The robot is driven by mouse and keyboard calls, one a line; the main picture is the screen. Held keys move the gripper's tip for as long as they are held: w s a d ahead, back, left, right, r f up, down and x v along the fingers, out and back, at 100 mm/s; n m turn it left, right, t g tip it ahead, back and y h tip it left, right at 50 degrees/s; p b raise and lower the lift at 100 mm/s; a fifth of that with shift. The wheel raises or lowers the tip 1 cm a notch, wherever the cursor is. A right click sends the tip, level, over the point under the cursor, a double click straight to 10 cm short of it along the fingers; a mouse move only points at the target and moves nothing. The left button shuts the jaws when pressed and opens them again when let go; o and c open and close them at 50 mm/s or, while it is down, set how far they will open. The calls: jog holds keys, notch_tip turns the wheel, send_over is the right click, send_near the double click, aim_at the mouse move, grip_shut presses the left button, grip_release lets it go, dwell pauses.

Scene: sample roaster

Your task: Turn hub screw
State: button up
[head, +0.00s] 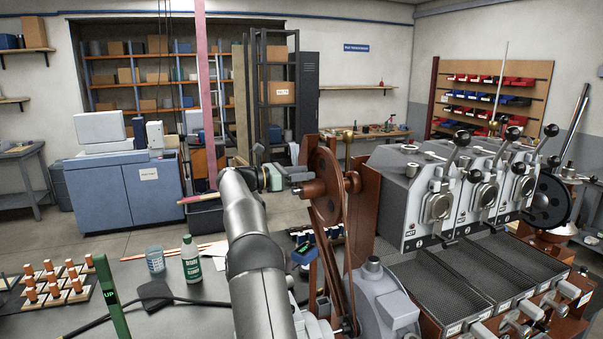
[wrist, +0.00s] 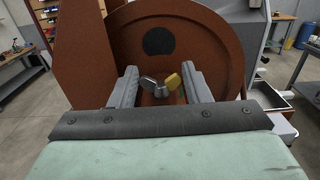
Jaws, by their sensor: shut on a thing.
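The hub screw (wrist: 160,88) shows in the wrist view as a small wing screw with one grey wing and one yellow wing. It sits in front of a large rust-brown wheel (wrist: 205,40) with a dark round spot above the screw. My gripper (wrist: 160,82) has one grey finger on each side of the screw and is shut on it. In the head view my gripper (head: 291,179) reaches the left side of the brown wheel (head: 327,185) on the roaster. The screw is hidden there by the gripper and hub.
A belt (head: 333,270) runs down from the wheel to a grey motor housing (head: 387,300). The roaster (head: 400,195) fills the right. A green bottle (head: 190,258), a beaker (head: 155,262) and a green post (head: 112,300) stand on the bench left of my arm.

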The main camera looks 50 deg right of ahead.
jog(key=shift+r, duration=0.1)
jog(key=o, duration=1)
jog(key=shift+w+a, duration=0.2)
jog(key=shift+a, duration=0.1)
jog(key=b+v, duration=0.3)
jog(key=v, duration=1.3)
jog(key=shift+w+a, duration=0.15)
jog(key=shift+a, duration=0.15)
